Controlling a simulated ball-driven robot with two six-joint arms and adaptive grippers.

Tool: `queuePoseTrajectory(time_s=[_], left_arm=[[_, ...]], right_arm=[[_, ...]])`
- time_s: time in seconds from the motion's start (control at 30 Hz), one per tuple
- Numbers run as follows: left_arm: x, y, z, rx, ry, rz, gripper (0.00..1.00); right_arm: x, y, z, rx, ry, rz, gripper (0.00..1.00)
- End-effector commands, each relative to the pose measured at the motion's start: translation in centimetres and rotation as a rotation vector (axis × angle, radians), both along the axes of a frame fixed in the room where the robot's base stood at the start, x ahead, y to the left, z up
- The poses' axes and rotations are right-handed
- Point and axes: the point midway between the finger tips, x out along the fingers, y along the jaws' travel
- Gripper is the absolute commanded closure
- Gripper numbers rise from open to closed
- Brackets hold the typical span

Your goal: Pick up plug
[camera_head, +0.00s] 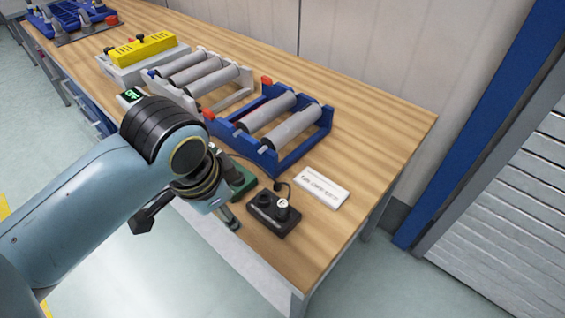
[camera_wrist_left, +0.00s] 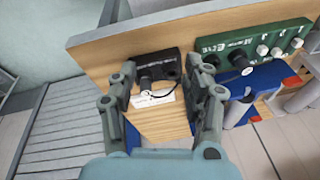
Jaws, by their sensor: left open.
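A small black box (camera_head: 262,222) with round black plug-like parts on top sits near the table's front edge. One plug (camera_head: 283,204) has a pale top, and a dark cable runs near it. In the left wrist view, the black box (camera_wrist_left: 165,62) lies beyond and between the fingers, with a black plug (camera_wrist_left: 147,84) on its near side. My left gripper (camera_wrist_left: 163,68) is open, and nothing shows held. My right gripper is not in view.
A white label plate (camera_head: 322,187) lies beside the black box. The wooden table (camera_head: 385,150) is clear on the right.

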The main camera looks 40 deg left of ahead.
Motion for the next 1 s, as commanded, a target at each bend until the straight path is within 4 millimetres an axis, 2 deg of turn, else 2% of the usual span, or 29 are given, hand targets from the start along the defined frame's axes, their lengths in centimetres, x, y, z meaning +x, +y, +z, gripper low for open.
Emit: queuePoseTrajectory(time_s=[0.03,0.17,0.5,0.6,0.73,1.0], left_arm=[[0.8,-0.3,2.0,0.012,0.013,-0.065,0.5],[2.3,-0.9,3.3,0.048,0.072,-0.27,0.5],[8.3,-3.9,3.7,0.078,0.228,-0.93,0.5],[9.4,-4.6,3.7,0.074,0.25,-1.066,0.5],[9.9,-4.9,2.9,0.07,0.263,-1.135,0.5],[9.9,-4.8,-1.3,0.071,0.262,-1.137,0.5]], right_arm=[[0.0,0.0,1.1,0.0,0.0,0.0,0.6],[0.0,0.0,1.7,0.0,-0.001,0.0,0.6],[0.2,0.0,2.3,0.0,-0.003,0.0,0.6],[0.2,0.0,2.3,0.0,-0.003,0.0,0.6],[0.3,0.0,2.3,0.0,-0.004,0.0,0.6],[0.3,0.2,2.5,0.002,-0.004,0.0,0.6]])
